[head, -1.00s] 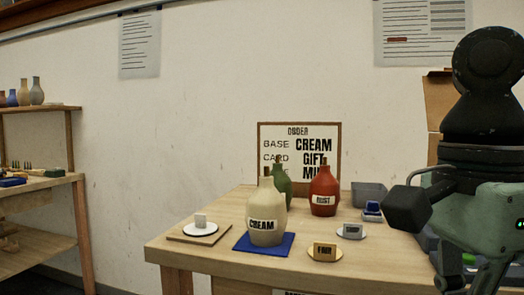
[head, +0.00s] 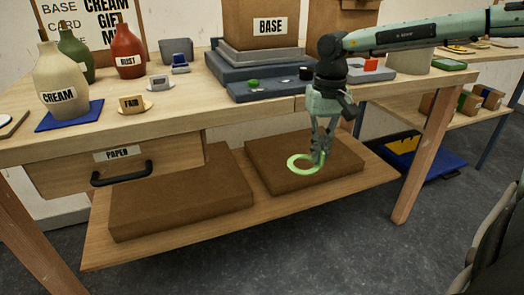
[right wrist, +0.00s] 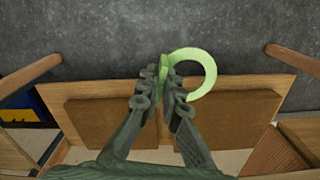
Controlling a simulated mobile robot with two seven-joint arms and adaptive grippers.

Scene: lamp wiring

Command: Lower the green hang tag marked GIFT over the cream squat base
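The cream squat base (head: 66,80), labelled CREAM, stands upright on a blue mat (head: 70,116) at the left of the table in the head view. My right gripper (head: 318,158) is in front of the table's front edge, far to the right of the cream base and lower than the tabletop. It is shut on a light green ring-shaped tag (head: 292,165). In the right wrist view, the fingers (right wrist: 165,72) pinch one side of the green tag (right wrist: 211,74), and its loop sticks out to the right. No GIFT lettering is readable on it. My left gripper is out of view.
A green bottle (head: 75,50) and a red bottle (head: 128,52) stand behind the cream base. A FAIR card (head: 132,104) stands right of the mat. A PAPER drawer (head: 60,178) and a low shelf with brown boards (head: 180,203) lie below the tabletop.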

